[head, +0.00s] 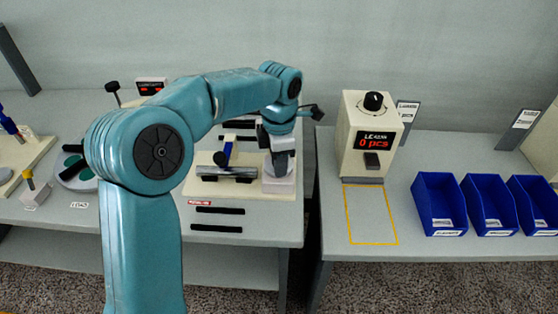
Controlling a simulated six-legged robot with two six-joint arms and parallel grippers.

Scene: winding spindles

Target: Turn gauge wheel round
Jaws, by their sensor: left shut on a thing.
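My left gripper (281,168) reaches over from the left and points down at the right end of a cream gauge fixture. Its jaws are shut at the top of a pale grey block (278,186). The gauge wheel between the jaws is mostly hidden by the fingers, so its turn position cannot be told. A shiny metal bar (213,172) lies level along the fixture, left of the block. A blue-handled clamp (226,152) stands behind the bar. My right gripper is not in view.
A cream counter box (357,145) with a black knob and red "0 pcs" display stands on the right bench. Several blue bins (439,207) sit farther right. A yellow outline (371,216) marks empty bench. A gap separates the two benches. Other fixtures stand at far left.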

